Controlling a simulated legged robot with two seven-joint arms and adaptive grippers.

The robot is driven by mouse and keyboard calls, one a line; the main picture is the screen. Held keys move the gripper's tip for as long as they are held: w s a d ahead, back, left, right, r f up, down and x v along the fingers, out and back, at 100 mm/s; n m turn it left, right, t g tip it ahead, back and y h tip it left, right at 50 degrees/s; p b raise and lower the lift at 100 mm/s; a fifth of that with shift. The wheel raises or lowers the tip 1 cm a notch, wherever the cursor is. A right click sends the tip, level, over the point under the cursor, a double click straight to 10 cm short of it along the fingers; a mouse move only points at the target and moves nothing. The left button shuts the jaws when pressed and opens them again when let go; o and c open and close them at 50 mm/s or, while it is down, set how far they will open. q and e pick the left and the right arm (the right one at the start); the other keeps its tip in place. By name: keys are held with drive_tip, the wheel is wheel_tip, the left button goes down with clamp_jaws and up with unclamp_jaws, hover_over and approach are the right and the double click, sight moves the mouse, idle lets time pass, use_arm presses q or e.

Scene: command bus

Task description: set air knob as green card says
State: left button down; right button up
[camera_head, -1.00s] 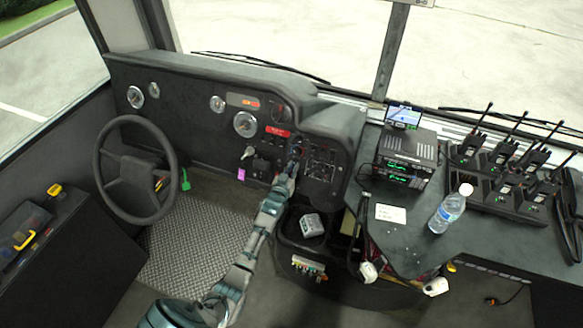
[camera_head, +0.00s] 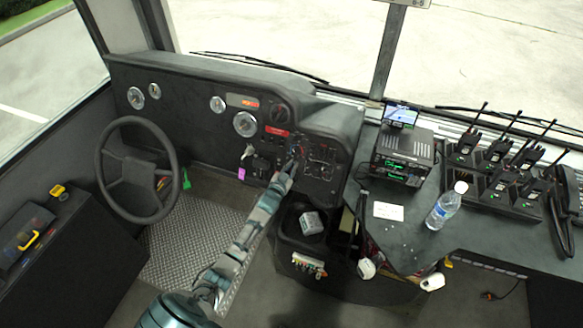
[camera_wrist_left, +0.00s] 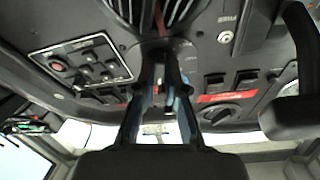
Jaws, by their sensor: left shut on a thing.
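My left gripper (camera_head: 291,165) reaches the right part of the dashboard panel, below a small red and blue marking (camera_head: 298,149). In the left wrist view its two fingers (camera_wrist_left: 158,88) are closed in on a control at the panel. That control is mostly hidden by the fingers, so I cannot read its setting. A black rotary knob (camera_head: 280,112) sits higher on the panel above a red label (camera_head: 277,131); it also shows in the wrist view (camera_wrist_left: 220,113), apart from the fingers. A small green tag (camera_head: 186,180) hangs right of the steering wheel; I cannot read it. My right gripper is out of view.
The steering wheel (camera_head: 139,170) stands left of my arm. A console bin (camera_head: 290,228) lies below the panel. A radio stack (camera_head: 402,157), a white card (camera_head: 388,211), a water bottle (camera_head: 446,206) and several handheld radios (camera_head: 497,150) are on the right.

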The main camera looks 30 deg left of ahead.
use_arm(q)
drive_tip(key=shift+s+f, duration=0.15)
drive_tip(key=shift+f, duration=0.45)
drive_tip(key=c, duration=1.2)
unclamp_jaws()
drive_tip(key=shift+r, duration=0.2)
drive_tip(key=s, duration=0.3)
drive_tip(key=s+d, duration=0.1)
drive_tip(key=s, duration=0.3)
drive_tip(key=s+r, duration=0.1)
drive_tip(key=s, duration=0.3)
drive_tip(key=shift+s+d, duration=0.2)
drive_tip(key=shift+d, duration=0.2)
